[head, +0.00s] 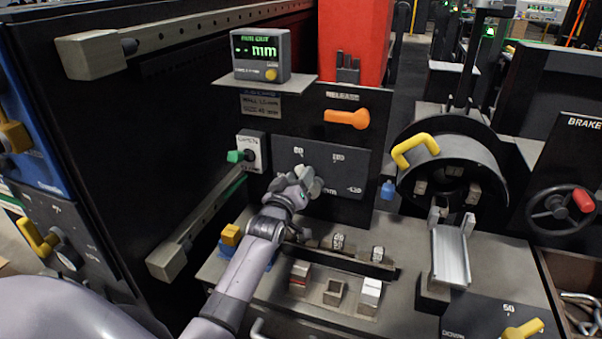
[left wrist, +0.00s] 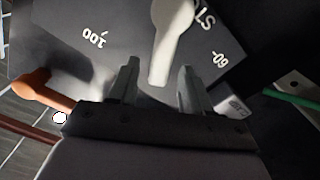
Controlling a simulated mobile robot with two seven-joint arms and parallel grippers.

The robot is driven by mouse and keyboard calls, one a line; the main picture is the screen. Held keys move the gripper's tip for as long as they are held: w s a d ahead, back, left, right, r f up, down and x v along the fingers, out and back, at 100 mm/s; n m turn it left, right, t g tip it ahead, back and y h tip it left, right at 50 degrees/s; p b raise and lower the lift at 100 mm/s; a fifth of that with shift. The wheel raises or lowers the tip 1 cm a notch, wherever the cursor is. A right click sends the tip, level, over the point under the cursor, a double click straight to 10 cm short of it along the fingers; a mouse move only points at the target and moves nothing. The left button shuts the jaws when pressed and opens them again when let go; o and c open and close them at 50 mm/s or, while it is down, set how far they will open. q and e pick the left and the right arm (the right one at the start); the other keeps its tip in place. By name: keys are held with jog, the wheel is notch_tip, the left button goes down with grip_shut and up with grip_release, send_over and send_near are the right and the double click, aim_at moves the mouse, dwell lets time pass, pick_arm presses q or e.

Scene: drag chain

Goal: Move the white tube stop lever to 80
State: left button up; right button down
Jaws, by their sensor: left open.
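The white stop lever (left wrist: 172,35) sits on a dark dial panel marked 100, 60 and partly "STOP" in the left wrist view. Its free end reaches between the fingers of my left gripper (left wrist: 158,88), which is open, with gaps on both sides. The 80 mark is not visible in that view. In the head view my left gripper (head: 308,183) is at the dial panel (head: 352,165), below the 80 mark, and largely covers the lever. My right gripper is not in view.
An orange release lever (head: 347,118) is above the dial and also shows in the wrist view (left wrist: 40,90). A green-tipped lever (head: 241,156) is left of it. A display (head: 262,55) stands above. Small blocks (head: 334,291) sit on the bench below.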

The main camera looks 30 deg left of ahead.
pick_arm(q)
jog(key=shift+v, duration=2.2)
